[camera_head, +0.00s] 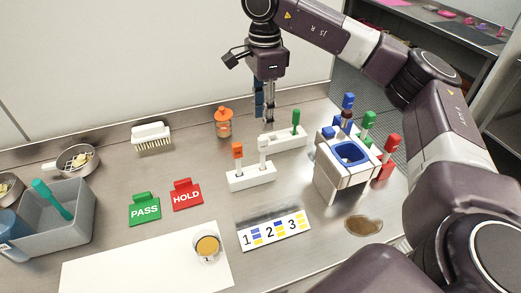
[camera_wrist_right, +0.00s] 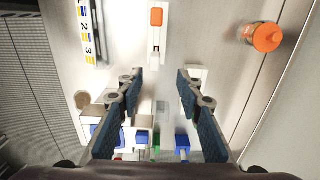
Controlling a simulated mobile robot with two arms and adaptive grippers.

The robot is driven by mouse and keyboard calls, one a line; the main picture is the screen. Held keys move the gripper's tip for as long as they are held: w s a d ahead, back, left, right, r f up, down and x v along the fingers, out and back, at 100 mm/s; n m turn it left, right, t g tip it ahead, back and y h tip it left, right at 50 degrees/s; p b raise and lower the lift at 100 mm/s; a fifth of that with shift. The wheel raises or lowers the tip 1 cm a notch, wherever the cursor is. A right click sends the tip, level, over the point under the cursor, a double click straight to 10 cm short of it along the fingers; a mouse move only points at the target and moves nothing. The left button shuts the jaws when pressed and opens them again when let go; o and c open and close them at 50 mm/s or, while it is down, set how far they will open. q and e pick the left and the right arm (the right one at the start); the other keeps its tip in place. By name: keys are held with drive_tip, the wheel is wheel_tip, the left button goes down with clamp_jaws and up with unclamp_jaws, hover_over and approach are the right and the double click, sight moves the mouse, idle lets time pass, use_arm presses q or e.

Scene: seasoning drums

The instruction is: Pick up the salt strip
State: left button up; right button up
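No salt label can be read on any strip. A small white rack (camera_head: 250,179) holds an orange-topped strip (camera_head: 237,151) and a white-topped strip (camera_head: 264,144), both upright. A second white rack (camera_head: 282,138) behind it holds a green-topped strip (camera_head: 296,118). My right gripper (camera_head: 265,117) points down above the racks, left of the green-topped strip. In the right wrist view its two fingers (camera_wrist_right: 158,85) are spread apart with nothing held between them. The orange top (camera_wrist_right: 157,17) shows beyond the fingertips. My left gripper is not in view.
A white block with a blue basin (camera_head: 351,153) stands at right, near blue, green and red-topped items. PASS (camera_head: 145,209) and HOLD (camera_head: 186,194) signs, a 1-2-3 card (camera_head: 273,229), an orange-capped bottle (camera_head: 223,124), a brush (camera_head: 151,134) and a grey bin (camera_head: 75,230) surround the racks.

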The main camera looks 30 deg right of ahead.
sight(263, 138)
drive_tip(key=shift+s+d+f, duration=0.1)
drive_tip(key=shift+d+f, duration=0.05)
drive_tip(key=shift+f, duration=0.25)
drive_tip(key=f, duration=0.1)
drive_tip(key=f+p, duration=0.1)
drive_tip(key=f, duration=0.1)
drive_tip(key=f+p, duration=0.1)
drive_tip(key=f, duration=0.1)
drive_tip(key=shift+s+a+f, duration=0.2)
drive_tip(key=shift+s+a, duration=0.1)
drive_tip(key=shift+a, duration=0.1)
drive_tip(key=shift+f, duration=0.65)
drive_tip(key=c, duration=0.9)
